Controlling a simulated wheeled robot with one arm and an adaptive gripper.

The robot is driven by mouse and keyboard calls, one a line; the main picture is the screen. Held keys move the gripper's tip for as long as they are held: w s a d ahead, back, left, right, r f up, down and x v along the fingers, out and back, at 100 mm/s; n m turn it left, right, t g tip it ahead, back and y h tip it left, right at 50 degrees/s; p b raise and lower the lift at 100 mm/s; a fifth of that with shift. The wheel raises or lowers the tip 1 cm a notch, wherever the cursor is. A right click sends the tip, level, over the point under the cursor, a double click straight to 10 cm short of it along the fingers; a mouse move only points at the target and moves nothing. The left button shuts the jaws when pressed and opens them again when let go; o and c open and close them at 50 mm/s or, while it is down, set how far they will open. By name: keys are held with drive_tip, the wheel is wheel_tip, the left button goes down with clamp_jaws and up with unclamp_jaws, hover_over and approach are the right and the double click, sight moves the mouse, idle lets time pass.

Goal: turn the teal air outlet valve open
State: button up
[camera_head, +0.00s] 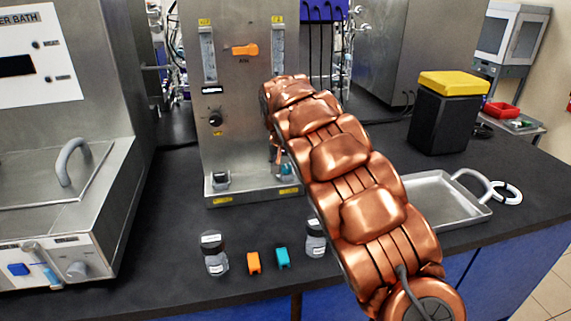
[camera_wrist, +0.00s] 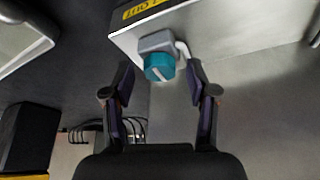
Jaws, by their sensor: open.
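The teal air outlet valve (camera_wrist: 159,67) is a round teal knob with a pale line across its face. It sits on a grey mount at the edge of the metal panel, under a yellow label, in the wrist view. In the head view only a small part of a teal knob (camera_head: 286,170) shows beside my arm, low on the panel. My gripper (camera_wrist: 160,72) is open, with one dark finger on each side of the knob. I cannot tell whether either finger touches it. In the head view my arm hides most of the gripper.
The panel carries an orange valve (camera_head: 245,50) and a black knob (camera_head: 214,118). Two jars, an orange clip (camera_head: 254,263) and a teal clip (camera_head: 283,258) stand on the bench in front. A metal tray (camera_head: 440,195) and a black bin (camera_head: 445,120) with a yellow lid are at right.

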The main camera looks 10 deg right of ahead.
drive_tip(key=shift+c, duration=0.3)
clamp_jaws()
drive_tip(key=shift+n+b, duration=0.3)
drive_tip(key=shift+b, duration=0.05)
drive_tip(key=n+y+b, duration=0.1)
drive_tip(key=n+b, duration=0.1)
drive_tip(key=n, duration=0.1)
drive_tip(key=shift+d+f, duration=0.1)
drive_tip(key=shift+f, duration=0.05)
drive_tip(key=n+y+b, duration=0.1)
drive_tip(key=n+b, duration=0.1)
drive_tip(key=n, duration=0.1)
drive_tip(key=n+y+b, duration=0.1)
drive_tip(key=n, duration=0.1)
drive_tip(key=shift+d+y, duration=0.25)
drive_tip(key=shift+y, duration=0.05)
drive_tip(key=n, duration=0.2)
drive_tip(key=n+g+y+b, duration=0.1)
drive_tip(key=n, duration=0.1)
drive_tip(key=shift+w+d+n, duration=0.15)
drive_tip(key=shift+n, duration=0.25)
drive_tip(key=shift+w+d+r+n+g+y, duration=0.1)
drive_tip(key=shift+n+g+y, duration=0.2)
drive_tip(key=shift+n, duration=0.6)
drive_tip(key=shift+r+n+g+y, duration=0.1)
drive_tip(key=shift+n+g+y, duration=0.2)
drive_tip(key=shift+n, duration=0.6)
drive_tip(key=shift+n+p, duration=0.45)
drive_tip(key=shift+n, duration=0.05)
